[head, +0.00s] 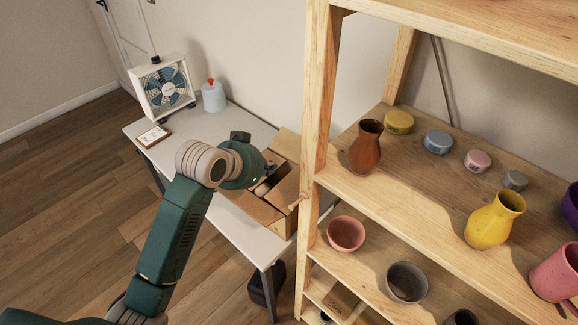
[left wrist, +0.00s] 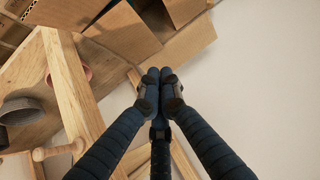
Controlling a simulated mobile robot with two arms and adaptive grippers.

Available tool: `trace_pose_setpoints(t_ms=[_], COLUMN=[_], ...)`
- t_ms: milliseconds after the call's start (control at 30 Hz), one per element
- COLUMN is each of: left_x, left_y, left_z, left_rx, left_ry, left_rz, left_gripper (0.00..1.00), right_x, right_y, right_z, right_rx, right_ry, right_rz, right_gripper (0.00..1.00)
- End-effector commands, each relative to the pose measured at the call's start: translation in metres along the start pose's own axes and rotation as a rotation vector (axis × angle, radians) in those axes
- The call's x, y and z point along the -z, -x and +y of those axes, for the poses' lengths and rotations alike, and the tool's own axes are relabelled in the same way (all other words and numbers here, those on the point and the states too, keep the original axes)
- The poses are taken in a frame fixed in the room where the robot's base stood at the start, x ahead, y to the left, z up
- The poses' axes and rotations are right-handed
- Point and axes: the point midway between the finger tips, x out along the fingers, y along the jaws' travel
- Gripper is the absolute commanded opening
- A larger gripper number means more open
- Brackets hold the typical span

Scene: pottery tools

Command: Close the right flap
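An open brown cardboard box (head: 257,208) sits on the white table beside the shelf, with flaps standing or folded outward. A flap at its right side (head: 285,189) shows beside my gripper. My left gripper (head: 268,170) is over the box, and my wrist hides part of it. In the left wrist view, my left gripper's fingertips (left wrist: 160,73) are together with nothing visible between them. A cardboard flap (left wrist: 183,47) lies just beyond the tips; I cannot tell whether they touch it. My right gripper is not in view.
A wooden shelf (head: 316,110) stands close right of the box, with a peg (head: 297,202) sticking out from it. It holds vases, bowls and small jars. A fan (head: 163,88), a bottle (head: 213,96) and a small frame (head: 153,136) are on the table's far end.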

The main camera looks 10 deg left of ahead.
Motion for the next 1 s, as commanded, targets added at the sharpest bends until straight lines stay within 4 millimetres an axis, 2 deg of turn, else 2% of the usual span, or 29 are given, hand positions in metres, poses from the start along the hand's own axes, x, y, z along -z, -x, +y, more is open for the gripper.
trace_pose_setpoints(t_ms=[167, 633, 800, 1000], left_x=[0.001, -0.001, -0.019, -0.029], left_y=[-0.014, -0.102, -0.118, -0.127], left_z=[0.0, 0.001, 0.0, 0.001], left_rx=[-0.003, -0.003, -0.002, -0.001], left_ry=[0.003, 0.001, 0.002, 0.002], left_rz=[-0.003, -0.005, -0.003, -0.002], left_gripper=[0.0, 0.0, 0.0, 0.0], right_x=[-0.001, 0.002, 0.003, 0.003], right_y=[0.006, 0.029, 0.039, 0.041], right_z=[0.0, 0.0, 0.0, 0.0], right_rx=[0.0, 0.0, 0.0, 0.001], right_ry=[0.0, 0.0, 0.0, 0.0], right_rz=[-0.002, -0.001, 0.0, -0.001], right_gripper=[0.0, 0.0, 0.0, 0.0])
